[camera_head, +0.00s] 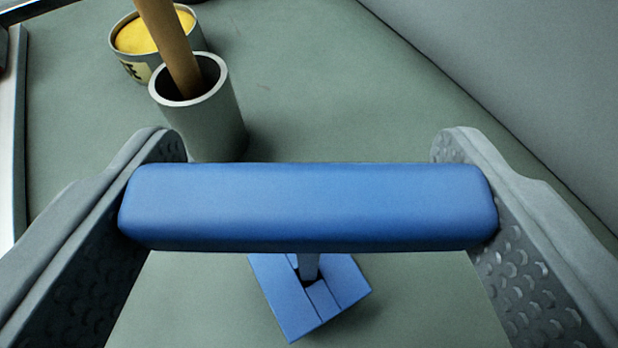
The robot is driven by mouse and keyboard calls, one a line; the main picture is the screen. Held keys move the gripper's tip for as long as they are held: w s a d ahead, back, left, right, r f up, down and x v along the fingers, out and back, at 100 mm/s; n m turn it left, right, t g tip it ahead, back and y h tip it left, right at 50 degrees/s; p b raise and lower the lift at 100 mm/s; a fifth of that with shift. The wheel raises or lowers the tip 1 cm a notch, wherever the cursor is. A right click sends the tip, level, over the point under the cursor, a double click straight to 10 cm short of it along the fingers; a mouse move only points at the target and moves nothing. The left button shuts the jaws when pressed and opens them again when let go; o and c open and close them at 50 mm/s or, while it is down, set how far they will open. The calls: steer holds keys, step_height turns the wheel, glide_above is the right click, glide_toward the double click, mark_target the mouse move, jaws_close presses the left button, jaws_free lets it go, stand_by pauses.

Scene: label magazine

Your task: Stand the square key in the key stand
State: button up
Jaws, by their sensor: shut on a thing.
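The square key (308,206) has a wide blue bar for a handle, held level across the picture. My gripper (309,190) is shut on the two ends of this handle, one finger on each side. A short part of the key's grey shank shows below the handle, pointing down toward the key stand. The key stand (284,303) is a blue block on the green surface, turned at an angle, with a dark opening at the shank. The handle hides its far part. I cannot tell whether the shank's tip is inside the opening or just above it.
A grey cup (215,125) holding a wooden stick (170,50) stands behind the handle to the left. Behind it is a tin (140,37) with yellow contents. A grey wall (520,75) runs along the right. The green surface (330,80) between is clear.

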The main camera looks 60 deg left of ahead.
steer(key=shift+r, duration=0.25)
stand_by(2.7)
steer(key=shift+f, duration=0.3)
stand_by(0.9)
steer(key=shift+r, duration=0.3)
stand_by(0.4)
stand_by(0.4)
steer(key=shift+f, duration=0.3)
stand_by(0.9)
steer(key=shift+r, duration=0.25)
